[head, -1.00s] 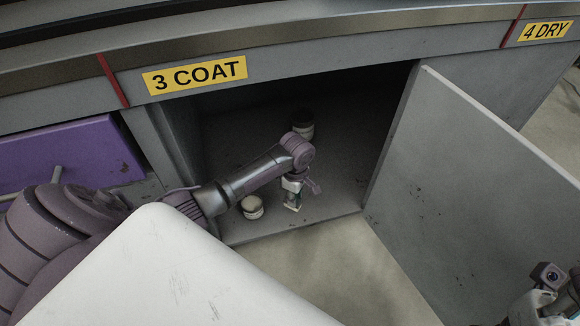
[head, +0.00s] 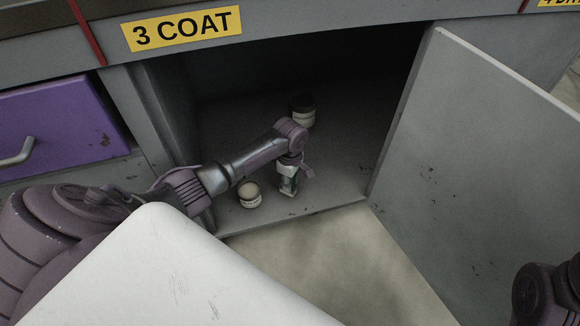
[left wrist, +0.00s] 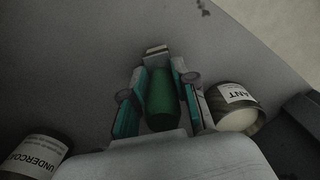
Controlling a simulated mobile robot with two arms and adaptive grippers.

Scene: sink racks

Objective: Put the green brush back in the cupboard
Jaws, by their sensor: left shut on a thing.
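The green brush (left wrist: 161,98) is between the fingers of my left gripper (left wrist: 160,88) in the left wrist view, and the gripper is shut on it. In the head view my left gripper (head: 289,180) points down inside the open cupboard (head: 335,165), close above its floor near the front edge. Only a small green bit of the brush shows there, so I cannot tell whether it touches the floor. My right gripper is out of view.
A pale-lidded jar (head: 249,195) stands left of the left gripper, near the cupboard's front edge. A dark-topped jar (head: 303,110) stands further back. The grey door (head: 480,165) is open at the right. A purple drawer (head: 55,130) is at the left.

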